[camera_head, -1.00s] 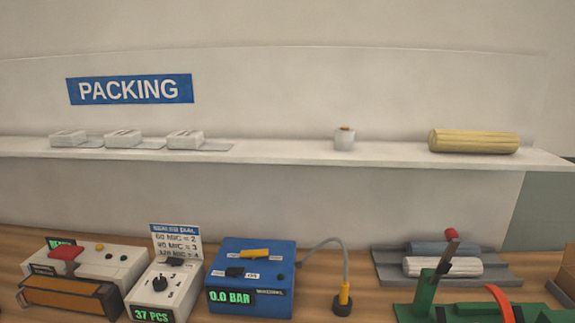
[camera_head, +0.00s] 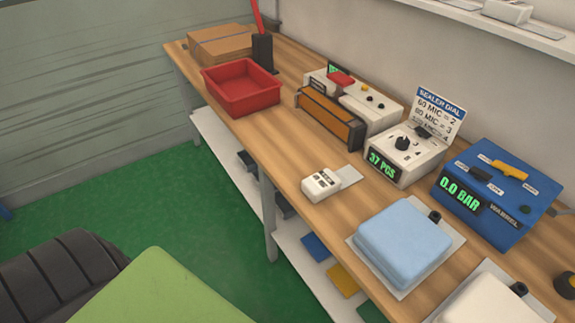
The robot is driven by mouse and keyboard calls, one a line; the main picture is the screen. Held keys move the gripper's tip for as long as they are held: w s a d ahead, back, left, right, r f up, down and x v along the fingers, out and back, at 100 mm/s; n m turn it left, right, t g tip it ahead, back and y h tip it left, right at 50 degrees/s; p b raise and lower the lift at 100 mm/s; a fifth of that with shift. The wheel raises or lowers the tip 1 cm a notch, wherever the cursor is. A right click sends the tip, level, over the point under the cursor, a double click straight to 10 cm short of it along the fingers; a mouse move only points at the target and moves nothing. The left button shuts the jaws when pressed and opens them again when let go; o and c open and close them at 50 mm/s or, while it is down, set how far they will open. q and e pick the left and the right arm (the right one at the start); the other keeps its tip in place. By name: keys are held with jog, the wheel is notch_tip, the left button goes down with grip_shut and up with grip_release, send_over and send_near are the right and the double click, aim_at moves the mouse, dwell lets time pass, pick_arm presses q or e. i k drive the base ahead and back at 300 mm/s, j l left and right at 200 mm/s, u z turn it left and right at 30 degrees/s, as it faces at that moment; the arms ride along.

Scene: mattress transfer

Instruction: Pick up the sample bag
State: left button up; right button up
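No object is plainly marked as the sample bag, and I cannot tell which one it is. A small white block with a dark marking (camera_head: 322,184) lies on a small grey sheet on the bench. A pale blue padded block (camera_head: 403,242) lies on a larger light sheet with a black fitting at its corner. A similar white padded block (camera_head: 488,303) is partly cut off at the bottom edge. Neither of my grippers shows.
The wooden bench (camera_head: 222,120) carries a red tray (camera_head: 241,88), a cardboard box (camera_head: 221,44), a sealer (camera_head: 345,110), a dial box (camera_head: 405,152) and a blue pressure box (camera_head: 497,192). Green floor lies left. A green surface (camera_head: 160,292) and dark ribbed object (camera_head: 60,275) fill the lower left.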

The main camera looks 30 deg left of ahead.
aim_at(317, 188)
jog(key=u, duration=0.7)
